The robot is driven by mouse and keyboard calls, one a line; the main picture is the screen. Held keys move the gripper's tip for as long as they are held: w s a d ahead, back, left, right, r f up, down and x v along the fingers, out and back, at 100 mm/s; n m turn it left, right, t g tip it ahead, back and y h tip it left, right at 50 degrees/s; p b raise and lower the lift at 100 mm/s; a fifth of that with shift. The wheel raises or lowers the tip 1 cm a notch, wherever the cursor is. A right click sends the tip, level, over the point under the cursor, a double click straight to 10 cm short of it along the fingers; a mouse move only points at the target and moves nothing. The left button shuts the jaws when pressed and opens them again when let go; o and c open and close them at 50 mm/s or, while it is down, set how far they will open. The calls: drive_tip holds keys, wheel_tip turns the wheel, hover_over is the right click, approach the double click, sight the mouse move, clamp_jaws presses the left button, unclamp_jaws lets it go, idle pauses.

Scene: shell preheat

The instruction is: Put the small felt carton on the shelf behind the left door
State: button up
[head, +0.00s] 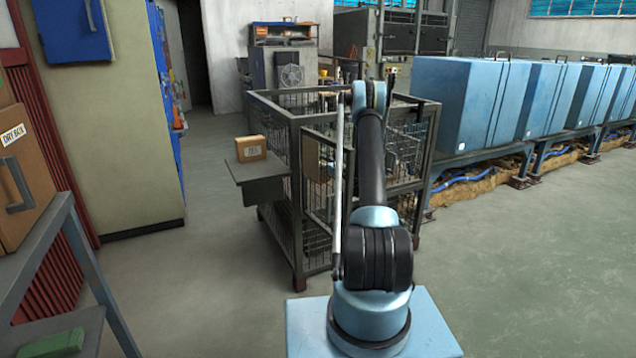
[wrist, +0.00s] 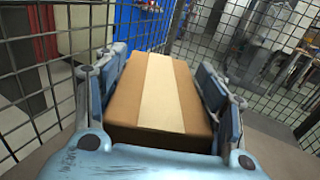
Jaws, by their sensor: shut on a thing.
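In the wrist view my gripper (wrist: 165,95) is shut on a brown carton (wrist: 120,95) with a pale strip along its top; no label shows on it. Dark wire mesh stands on both sides of it, and a flat grey surface lies at the lower right. In the head view my arm reaches up to the wire-mesh cage (head: 270,115); my gripper and the held carton are hidden there. A mesh panel with a tan plate (head: 316,165) stands at the cage front, left of my arm. Another brown carton (head: 250,149) with a pale label, too small to read, sits on a side ledge (head: 262,185).
A brown dry box (head: 22,170) stands on a grey rack (head: 40,262) at the left, with a green item (head: 50,343) lower down. A beige cabinet (head: 110,110) stands behind. Blue machine boxes (head: 465,100) line the right. The floor (head: 520,270) at the right is clear.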

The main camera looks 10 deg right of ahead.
drive_tip(key=f, duration=0.1)
drive_tip(key=d+f, duration=0.1)
drive_tip(key=f, duration=0.1)
drive_tip(key=shift+d+f, duration=0.1)
drive_tip(key=shift+f, duration=1.95)
drive_tip(key=o, duration=1.5)
drive_tip(key=shift+c, duration=0.2)
drive_tip(key=v, duration=1.2)
